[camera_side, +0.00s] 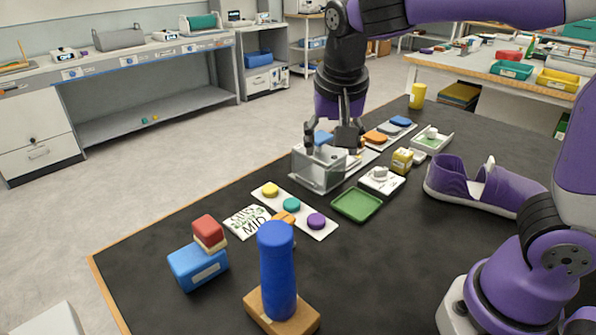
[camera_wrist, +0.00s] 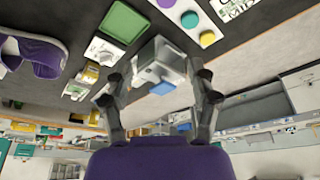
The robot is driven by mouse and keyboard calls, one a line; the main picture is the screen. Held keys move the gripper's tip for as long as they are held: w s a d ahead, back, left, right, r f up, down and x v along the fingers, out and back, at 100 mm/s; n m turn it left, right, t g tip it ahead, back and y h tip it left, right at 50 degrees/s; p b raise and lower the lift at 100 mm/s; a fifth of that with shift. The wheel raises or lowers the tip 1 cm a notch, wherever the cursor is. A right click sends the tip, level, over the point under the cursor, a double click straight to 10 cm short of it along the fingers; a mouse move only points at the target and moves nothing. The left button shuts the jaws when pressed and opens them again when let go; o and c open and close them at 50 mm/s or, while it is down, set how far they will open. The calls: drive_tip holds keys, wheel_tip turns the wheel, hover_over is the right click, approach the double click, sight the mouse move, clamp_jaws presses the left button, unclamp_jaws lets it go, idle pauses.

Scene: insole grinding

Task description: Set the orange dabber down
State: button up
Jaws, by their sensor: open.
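My gripper (camera_side: 328,143) is open, with its fingers spread over the clear box (camera_side: 319,170). In the wrist view, the box (camera_wrist: 158,62) shows between and beyond the fingers (camera_wrist: 158,90), and nothing is visibly gripped. An orange round piece (camera_side: 284,218) lies by the near white strip (camera_side: 268,202), partly hidden behind the blue post. Another orange piece (camera_side: 375,137) lies on the far white strip. I cannot tell which one is the dabber. A blue piece (camera_side: 322,137) shows close behind the box, by the fingers.
Yellow, teal and purple discs sit on the near strip. A blue post (camera_side: 277,265) on a wooden base stands in front. A green tray (camera_side: 356,204), a small yellow bottle (camera_side: 402,161) and a purple shoe (camera_side: 480,186) are to the right.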

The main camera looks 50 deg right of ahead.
drive_tip(key=s+d+n+t+y, duration=0.1)
drive_tip(key=s+n+t+y, duration=0.1)
drive_tip(key=s+n, duration=0.6)
drive_tip(key=shift+s+d+f+n+t, duration=0.25)
drive_tip(key=shift+s+f+n+t, duration=0.25)
drive_tip(key=shift+s, duration=0.45)
drive_tip(key=shift+r, duration=0.15)
